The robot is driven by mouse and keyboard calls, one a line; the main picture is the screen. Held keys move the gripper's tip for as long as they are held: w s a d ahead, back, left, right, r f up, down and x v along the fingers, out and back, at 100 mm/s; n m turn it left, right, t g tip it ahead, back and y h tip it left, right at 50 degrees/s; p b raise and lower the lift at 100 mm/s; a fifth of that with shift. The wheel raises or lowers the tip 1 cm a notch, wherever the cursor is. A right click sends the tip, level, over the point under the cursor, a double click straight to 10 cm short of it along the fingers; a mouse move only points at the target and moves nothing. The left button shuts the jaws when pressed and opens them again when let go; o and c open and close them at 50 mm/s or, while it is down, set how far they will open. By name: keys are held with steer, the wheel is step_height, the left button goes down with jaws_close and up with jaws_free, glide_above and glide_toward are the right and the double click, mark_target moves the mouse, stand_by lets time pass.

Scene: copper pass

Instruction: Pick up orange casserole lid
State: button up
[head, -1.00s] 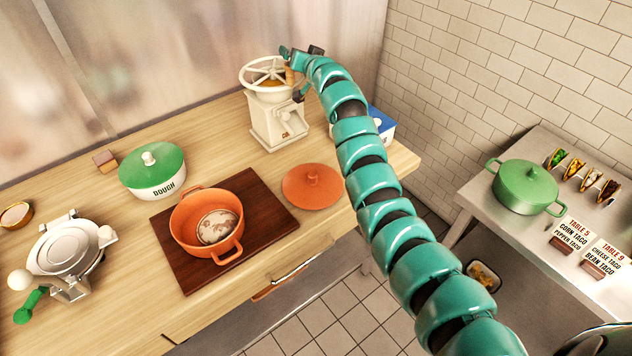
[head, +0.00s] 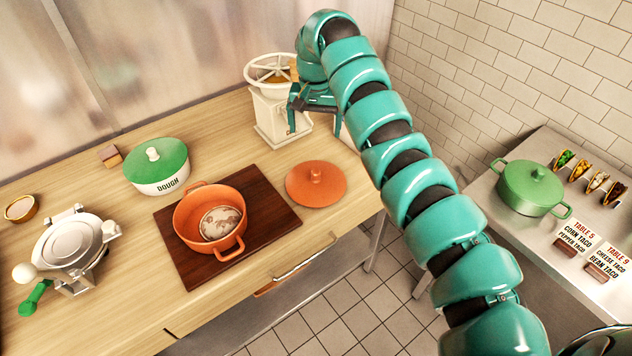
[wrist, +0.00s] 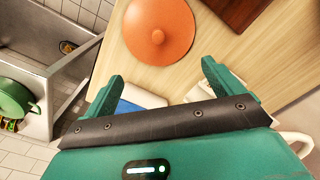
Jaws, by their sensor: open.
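The orange casserole lid (head: 316,183) lies flat on the wooden counter, knob up, to the right of the dark wooden board. It also shows at the top of the wrist view (wrist: 158,32), beyond my fingers and apart from them. The orange casserole pot (head: 209,222) stands uncovered on the board with a pale round item inside. My gripper (head: 313,122) is open and empty, above the counter behind the lid, in front of the white grinder. In the wrist view my gripper (wrist: 160,85) shows its two fingers spread wide.
The white grinder (head: 275,120) stands close behind my gripper. A dark board (head: 270,200), a green-lidded dough pot (head: 157,168) and a metal press (head: 70,250) are on the counter. A green pot (head: 530,188) and tacos stand on the right table.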

steer(key=p, duration=0.4)
glide_toward(316, 172)
steer(key=f, duration=0.5)
steer(key=shift+w+a+f, duration=0.1)
steer(key=shift+w+f, duration=0.15)
steer(key=shift+w, duration=0.05)
steer(key=f, duration=0.1)
steer(key=f+p, duration=0.2)
steer(key=shift+s, duration=0.25)
steer(key=shift+f+p, duration=0.4)
steer(key=shift+f, duration=0.7)
steer(key=c, duration=1.6)
steer(key=shift+s, duration=0.15)
steer(key=c, duration=0.4)
